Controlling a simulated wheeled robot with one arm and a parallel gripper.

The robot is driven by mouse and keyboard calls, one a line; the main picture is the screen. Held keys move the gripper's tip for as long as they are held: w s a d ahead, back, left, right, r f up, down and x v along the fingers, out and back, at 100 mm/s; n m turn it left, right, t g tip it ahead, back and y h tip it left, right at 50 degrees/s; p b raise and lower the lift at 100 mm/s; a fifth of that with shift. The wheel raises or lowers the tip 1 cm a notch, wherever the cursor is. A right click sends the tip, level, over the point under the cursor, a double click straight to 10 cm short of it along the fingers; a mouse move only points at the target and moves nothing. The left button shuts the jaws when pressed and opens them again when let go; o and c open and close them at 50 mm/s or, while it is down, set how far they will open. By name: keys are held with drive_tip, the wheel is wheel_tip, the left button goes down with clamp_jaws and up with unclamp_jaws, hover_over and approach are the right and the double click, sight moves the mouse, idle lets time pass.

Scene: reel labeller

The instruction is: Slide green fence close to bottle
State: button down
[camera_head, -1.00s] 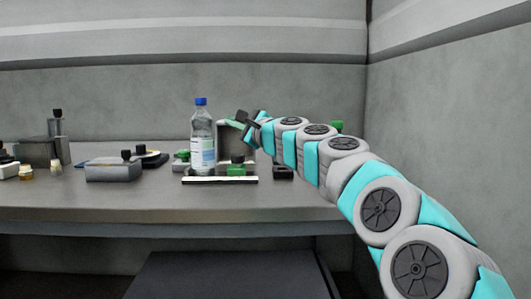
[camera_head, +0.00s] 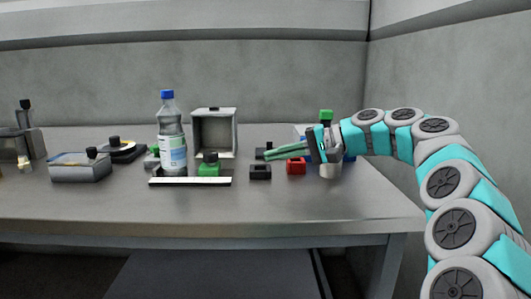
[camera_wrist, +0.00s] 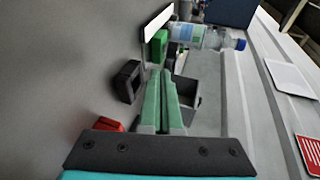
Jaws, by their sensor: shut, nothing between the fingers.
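A clear bottle (camera_head: 172,143) with a blue cap and a white label stands upright behind a white strip (camera_head: 190,182). The green fence (camera_head: 209,167), a small block with a dark top, is right of the bottle behind the strip, with a small gap between them. In the wrist view the green fence (camera_wrist: 157,47) is beyond my fingertips, near the bottle (camera_wrist: 203,36). My gripper (camera_head: 267,154) has green fingers, shut and empty. It is right of the fence, apart from it, above a black block (camera_head: 260,173).
A red block (camera_head: 296,167) is below my fingers. An open grey box (camera_head: 214,133) stands behind the fence. A grey container (camera_head: 80,167) is at left. A green-topped item (camera_head: 326,116) is behind my wrist. The front of the table (camera_head: 220,208) is clear.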

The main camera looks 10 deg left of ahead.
approach(214, 163)
drive_tip(key=x, duration=0.2)
drive_tip(key=p+x, duration=0.1)
drive_tip(key=x, duration=0.1)
drive_tip(key=shift+f, duration=0.4)
drive_tip(key=shift+a, duration=0.75)
